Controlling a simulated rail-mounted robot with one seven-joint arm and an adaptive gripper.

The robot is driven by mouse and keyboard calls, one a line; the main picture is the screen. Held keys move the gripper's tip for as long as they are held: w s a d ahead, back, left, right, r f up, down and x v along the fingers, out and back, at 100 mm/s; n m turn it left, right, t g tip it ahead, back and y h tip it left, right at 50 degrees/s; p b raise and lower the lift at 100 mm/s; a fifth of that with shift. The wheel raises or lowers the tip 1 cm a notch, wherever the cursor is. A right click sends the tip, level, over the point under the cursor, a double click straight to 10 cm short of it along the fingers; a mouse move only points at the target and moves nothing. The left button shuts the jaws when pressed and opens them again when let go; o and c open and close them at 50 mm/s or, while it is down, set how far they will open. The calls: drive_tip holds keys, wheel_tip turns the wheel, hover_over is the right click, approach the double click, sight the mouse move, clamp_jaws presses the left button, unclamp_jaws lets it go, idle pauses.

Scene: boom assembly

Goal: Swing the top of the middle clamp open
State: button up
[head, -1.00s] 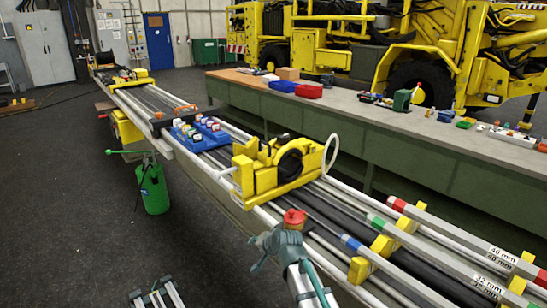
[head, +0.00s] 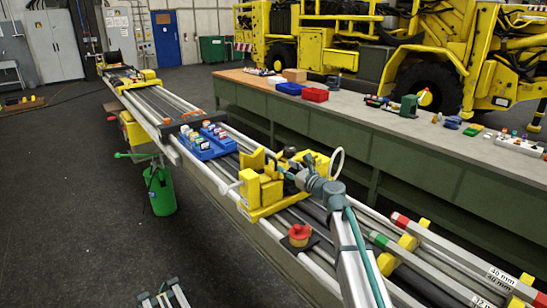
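The yellow middle clamp (head: 251,190) sits across the long boom, near the centre of the head view. Yellow upright blocks show on its left side, and a pale hoop-shaped handle (head: 336,163) stands at its right end. My gripper (head: 288,172) reaches over the clamp from the right, and my grey wrist hides much of its right half. The fingers are small and dark against the clamp. I cannot tell whether they are open or shut, or whether they touch the clamp's top.
A red knob (head: 299,232) on a black base stands on the boom in front of the clamp. A blue tray (head: 205,147) with small parts lies behind it to the left. A long green bench (head: 400,156) runs along the right. A green canister (head: 159,190) stands at left.

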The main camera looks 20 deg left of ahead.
sight(274, 158)
drive_tip(key=p+x, duration=0.2)
drive_tip(key=x, duration=0.6)
drive_tip(key=shift+w+a, duration=0.1)
drive_tip(key=shift+w, duration=0.05)
drive_tip(key=shift+w+a, duration=0.3)
drive_tip(key=shift+a, duration=0.3)
clamp_jaws()
